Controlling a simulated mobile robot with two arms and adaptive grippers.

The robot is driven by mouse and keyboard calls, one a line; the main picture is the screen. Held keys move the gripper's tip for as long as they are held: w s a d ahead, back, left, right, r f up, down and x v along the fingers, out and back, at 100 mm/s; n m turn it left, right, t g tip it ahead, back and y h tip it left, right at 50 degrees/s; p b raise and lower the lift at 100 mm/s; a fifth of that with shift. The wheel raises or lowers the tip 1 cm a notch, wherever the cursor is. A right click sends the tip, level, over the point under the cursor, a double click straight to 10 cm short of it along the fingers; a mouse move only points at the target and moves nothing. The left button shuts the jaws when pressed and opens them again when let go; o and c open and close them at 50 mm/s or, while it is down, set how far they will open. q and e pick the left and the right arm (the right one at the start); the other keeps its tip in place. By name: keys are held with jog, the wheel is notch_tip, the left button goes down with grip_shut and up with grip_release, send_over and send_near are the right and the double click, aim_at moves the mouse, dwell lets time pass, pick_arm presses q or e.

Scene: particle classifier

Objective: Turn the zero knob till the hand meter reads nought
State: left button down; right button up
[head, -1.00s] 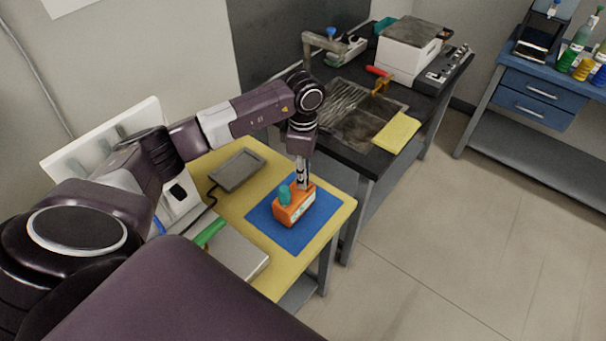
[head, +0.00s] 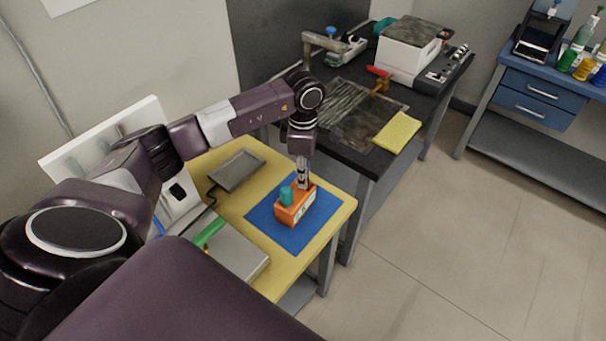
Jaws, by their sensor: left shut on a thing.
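The hand meter (head: 290,215) is a small orange box standing on a blue mat (head: 262,225) on the yellow table. A teal-green part (head: 286,195) stands up from its top left. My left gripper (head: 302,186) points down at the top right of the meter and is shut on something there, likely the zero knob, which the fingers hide. A pale face shows on the meter's right side, but its reading is too small to tell. My right gripper is not in view.
A grey flat pad (head: 237,170) with a cable lies at the back of the yellow table (head: 334,211). A grey box with a green handle (head: 210,233) is at the front left. A dark bench (head: 365,158) with a yellow cloth (head: 397,132) stands behind.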

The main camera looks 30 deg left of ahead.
pick_arm(q)
jog(key=shift+n, duration=0.3)
dwell(1.2)
jog(key=c, duration=1.7)
grip_release()
jog(key=shift+c, duration=0.2)
notch_tip(320, 180, up, 12)
